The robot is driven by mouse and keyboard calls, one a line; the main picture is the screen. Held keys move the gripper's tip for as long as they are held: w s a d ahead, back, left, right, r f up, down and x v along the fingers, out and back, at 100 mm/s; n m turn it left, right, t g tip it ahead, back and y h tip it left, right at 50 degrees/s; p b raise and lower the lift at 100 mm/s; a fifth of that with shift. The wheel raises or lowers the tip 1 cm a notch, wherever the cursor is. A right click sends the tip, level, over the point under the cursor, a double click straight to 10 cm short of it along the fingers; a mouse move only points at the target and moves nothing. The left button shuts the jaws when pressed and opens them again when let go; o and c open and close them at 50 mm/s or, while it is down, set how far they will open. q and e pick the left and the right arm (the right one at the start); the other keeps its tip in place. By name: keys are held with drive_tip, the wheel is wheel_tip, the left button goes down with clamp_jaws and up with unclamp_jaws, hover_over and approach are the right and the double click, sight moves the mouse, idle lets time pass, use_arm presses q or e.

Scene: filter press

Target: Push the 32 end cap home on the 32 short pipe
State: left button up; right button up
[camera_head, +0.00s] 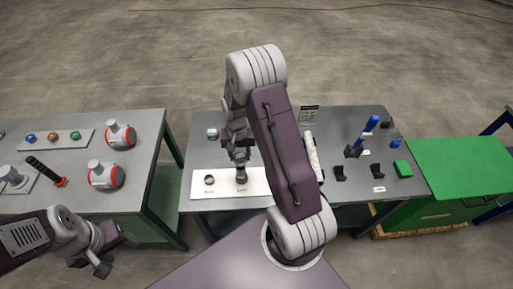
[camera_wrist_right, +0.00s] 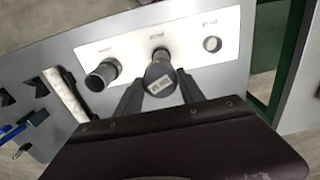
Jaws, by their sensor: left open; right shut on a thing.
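The right gripper (camera_head: 240,158) points down over the white plate. In the right wrist view its fingers (camera_wrist_right: 160,96) are shut on a dark grey end cap (camera_wrist_right: 160,82) with a pale label. A grey short pipe (camera_wrist_right: 158,57) shows behind the cap on the middle spot of the plate. The cap appears in line with the pipe's end; I cannot tell whether they touch or how deep it sits. In the head view the dark round part (camera_head: 241,176) under the gripper is partly hidden. The left gripper (camera_head: 118,256) is open and empty at lower left, away from the plate.
The white plate (camera_head: 223,190) also holds a ring-like fitting (camera_head: 210,180) and a wider grey pipe (camera_wrist_right: 101,75). Red-rimmed fittings (camera_head: 103,175) stand on the left table.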

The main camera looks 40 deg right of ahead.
sight(240, 163)
drive_tip(key=shift+s+a, duration=0.15)
drive_tip(key=shift+a, duration=0.1)
drive_tip(key=shift+w+d+f, duration=0.2)
drive_tip(key=shift+w+f, duration=0.15)
drive_tip(key=shift+w+d+f+b, duration=0.15)
drive_tip(key=shift+w+f+b, duration=0.05)
drive_tip(key=shift+f+b, duration=0.45)
drive_tip(key=shift+f, duration=0.05)
drive_tip(key=f+b, duration=0.3)
drive_tip(key=shift+s+a+f, duration=0.2)
drive_tip(key=shift+s+f, duration=0.05)
drive_tip(key=shift+f, duration=0.15)
drive_tip(key=shift+w+d+f+b, duration=0.1)
drive_tip(key=shift+f+b, duration=0.15)
drive_tip(key=shift+b, duration=0.15)
use_arm(q)
drive_tip(key=f, duration=0.3)
drive_tip(key=w+f, duration=0.1)
drive_tip(key=f, duration=0.1)
drive_tip(key=shift+d, duration=0.3)
use_arm(e)
drive_tip(key=shift+w, duration=0.1)
use_arm(q)
drive_tip(key=shift+s+a, duration=0.1)
drive_tip(key=shift+s, duration=0.15)
use_arm(e)
drive_tip(key=shift+s+r, duration=0.1)
drive_tip(key=shift+s, duration=0.1)
